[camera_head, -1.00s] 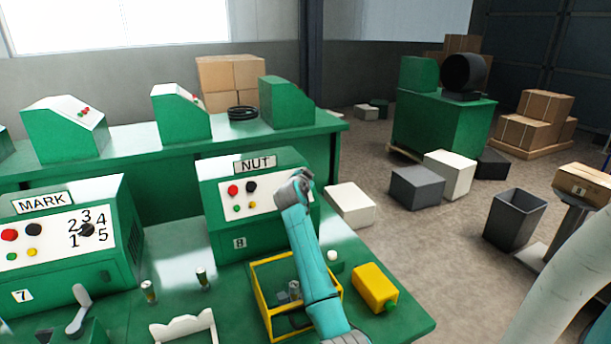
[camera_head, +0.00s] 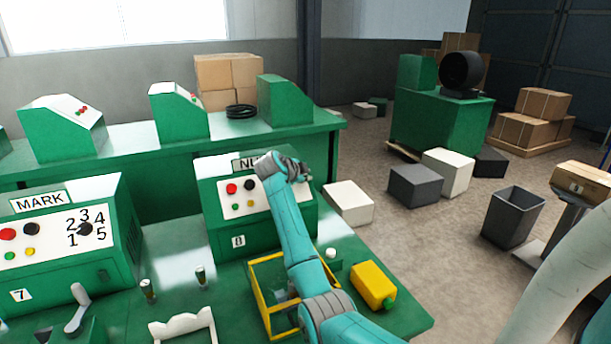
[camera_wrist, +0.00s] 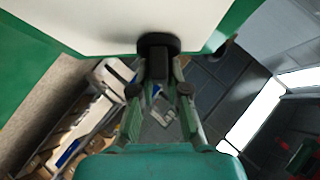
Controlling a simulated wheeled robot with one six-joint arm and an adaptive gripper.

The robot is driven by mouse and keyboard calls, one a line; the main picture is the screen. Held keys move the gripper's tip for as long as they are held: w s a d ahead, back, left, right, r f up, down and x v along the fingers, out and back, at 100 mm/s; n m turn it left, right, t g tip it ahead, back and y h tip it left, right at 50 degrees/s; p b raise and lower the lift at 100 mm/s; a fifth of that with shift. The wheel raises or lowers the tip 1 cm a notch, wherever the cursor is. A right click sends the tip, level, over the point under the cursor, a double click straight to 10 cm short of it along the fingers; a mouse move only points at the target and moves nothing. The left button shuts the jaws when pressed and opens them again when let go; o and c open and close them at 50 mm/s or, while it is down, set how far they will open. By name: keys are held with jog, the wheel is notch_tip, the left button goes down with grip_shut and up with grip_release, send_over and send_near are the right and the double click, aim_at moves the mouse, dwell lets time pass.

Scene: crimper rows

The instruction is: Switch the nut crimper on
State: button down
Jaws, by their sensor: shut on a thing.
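The nut crimper (camera_head: 211,206) is the green machine with the NUT sign and the number 8. Its white front panel (camera_head: 232,205) carries red, black, yellow and green buttons on the left. My gripper (camera_head: 302,174) is at the right part of this panel and hides what lies behind it. In the wrist view, a black knob (camera_wrist: 158,40) stands out from the white panel (camera_wrist: 95,22). My gripper (camera_wrist: 158,66) is shut on this knob. Which way the knob points cannot be told.
The MARK crimper (camera_head: 62,205) stands to the left. A lever (camera_head: 78,308) and a white holder (camera_head: 185,327) are at the front.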

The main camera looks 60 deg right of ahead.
jog(key=shift+w+a+f, duration=0.25)
jog(key=shift+a+f, duration=0.05)
jog(key=shift+f, duration=0.1)
jog(key=c, duration=1.2)
grip_release()
jog(key=shift+w, duration=0.1)
jog(key=shift+o, duration=0.2)
jog(key=shift+d+r, duration=0.2)
jog(key=shift+r, duration=0.05)
jog(key=v, duration=1.2)
